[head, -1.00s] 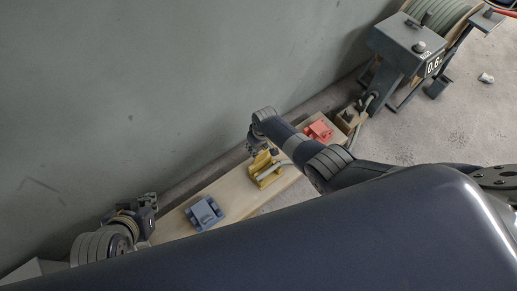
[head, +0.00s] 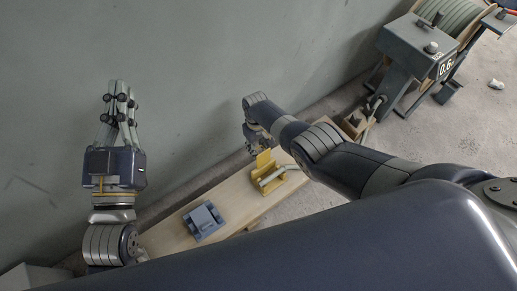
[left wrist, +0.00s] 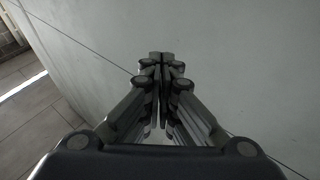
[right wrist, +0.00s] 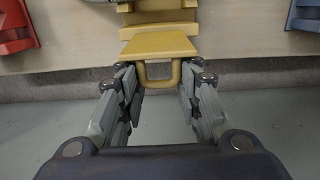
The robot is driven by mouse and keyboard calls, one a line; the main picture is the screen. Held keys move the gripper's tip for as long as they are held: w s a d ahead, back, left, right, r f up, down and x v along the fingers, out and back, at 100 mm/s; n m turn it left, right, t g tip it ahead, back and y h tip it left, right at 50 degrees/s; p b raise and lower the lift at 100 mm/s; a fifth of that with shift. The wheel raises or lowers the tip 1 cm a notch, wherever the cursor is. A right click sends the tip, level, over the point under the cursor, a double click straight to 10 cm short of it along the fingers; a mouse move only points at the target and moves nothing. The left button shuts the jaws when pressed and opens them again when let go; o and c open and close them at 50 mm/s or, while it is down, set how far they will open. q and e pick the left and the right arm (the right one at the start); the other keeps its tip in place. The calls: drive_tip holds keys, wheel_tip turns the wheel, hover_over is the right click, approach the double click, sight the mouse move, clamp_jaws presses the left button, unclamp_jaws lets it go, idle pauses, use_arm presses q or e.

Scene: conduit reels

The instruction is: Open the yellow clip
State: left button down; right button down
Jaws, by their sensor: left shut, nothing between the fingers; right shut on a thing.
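The yellow clip (head: 270,178) sits on the wooden board in the head view, with its flap standing up from the base and a pale conduit (head: 282,175) at the base. My right gripper (head: 254,140) is at the flap, partly hidden by its own arm. In the right wrist view, its fingers (right wrist: 160,83) are on either side of the clip's yellow looped tab (right wrist: 158,46), shut on it. My left gripper (head: 119,88) is shut and empty, pointing up near the wall, away from the clip. Its closed fingertips show in the left wrist view (left wrist: 161,62).
A blue-grey clip (head: 203,221) is on the wooden board (head: 238,201), left of the yellow one. A red clip (right wrist: 14,28) shows in the right wrist view. A dark reel stand (head: 412,45) is at the back right. The grey wall (head: 190,80) runs close behind the board.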

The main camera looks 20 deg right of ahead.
use_arm(q)
drive_tip(key=shift+s+r+t+h+b, duration=0.15)
drive_tip(key=shift+s+r+t+h, duration=0.25)
drive_tip(key=shift+r, duration=0.45)
drive_tip(key=shift+s+r+t+h+b, duration=0.15)
drive_tip(key=shift+s+r+t, duration=0.1)
drive_tip(key=shift+r+t, duration=0.45)
use_arm(e)
drive_tip(key=shift+w, duration=0.1)
use_arm(q)
drive_tip(key=shift+r, duration=0.15)
use_arm(e)
drive_tip(key=c, duration=1.1)
unclamp_jaws()
drive_tip(key=shift+f, duration=0.1)
drive_tip(key=shift+w+a+r, duration=0.1)
drive_tip(key=shift+w+r, duration=0.05)
drive_tip(key=shift+r, duration=1.85)
drive_tip(key=shift+w+a+r, duration=0.1)
drive_tip(key=shift+w+r, duration=0.05)
drive_tip(key=shift+r, duration=1.85)
drive_tip(key=shift+w+r, duration=0.15)
drive_tip(key=shift+r, duration=1.85)
